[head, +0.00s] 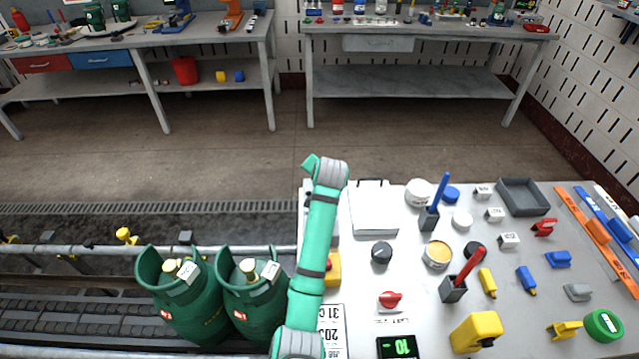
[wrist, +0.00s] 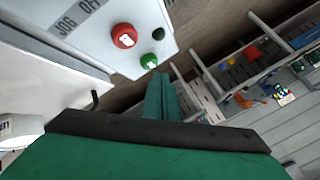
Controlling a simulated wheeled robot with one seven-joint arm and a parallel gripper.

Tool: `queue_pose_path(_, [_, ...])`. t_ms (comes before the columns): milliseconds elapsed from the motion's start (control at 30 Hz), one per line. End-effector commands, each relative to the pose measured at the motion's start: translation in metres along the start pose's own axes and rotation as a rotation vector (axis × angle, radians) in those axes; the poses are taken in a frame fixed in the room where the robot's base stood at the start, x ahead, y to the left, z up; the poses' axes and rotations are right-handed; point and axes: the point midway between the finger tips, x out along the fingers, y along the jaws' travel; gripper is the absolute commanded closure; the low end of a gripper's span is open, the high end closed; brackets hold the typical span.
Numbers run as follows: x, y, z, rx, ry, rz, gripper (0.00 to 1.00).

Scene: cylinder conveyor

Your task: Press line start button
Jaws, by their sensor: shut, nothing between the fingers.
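In the wrist view a pale control panel (wrist: 92,28) carries a red button (wrist: 124,37), a smaller green button (wrist: 149,61) and a dark round fitting (wrist: 158,33). Lettering reading JOG and OFF is on the panel; no label for the green button is readable. My gripper (wrist: 157,76) is shut and empty, its teal fingertips just below and right of the green button in the picture. I cannot tell whether they touch it. In the head view my arm hides most of the panel, and the fingertips do not show.
Two green gas cylinders (head: 183,300) (head: 252,303) stand on the conveyor (head: 60,312) left of my arm. A yellow box (head: 334,270) sits beside my arm at the edge of the cluttered worktable (head: 400,285). The floor (head: 220,165) beyond is clear.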

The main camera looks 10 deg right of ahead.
Motion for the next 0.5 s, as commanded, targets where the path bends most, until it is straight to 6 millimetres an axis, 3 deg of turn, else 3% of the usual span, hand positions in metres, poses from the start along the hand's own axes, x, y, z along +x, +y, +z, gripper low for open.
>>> queue_pose_path(500, [0.0047, 0.0037, 0.0036, 0.000, -0.001, 0.001, 1.00])
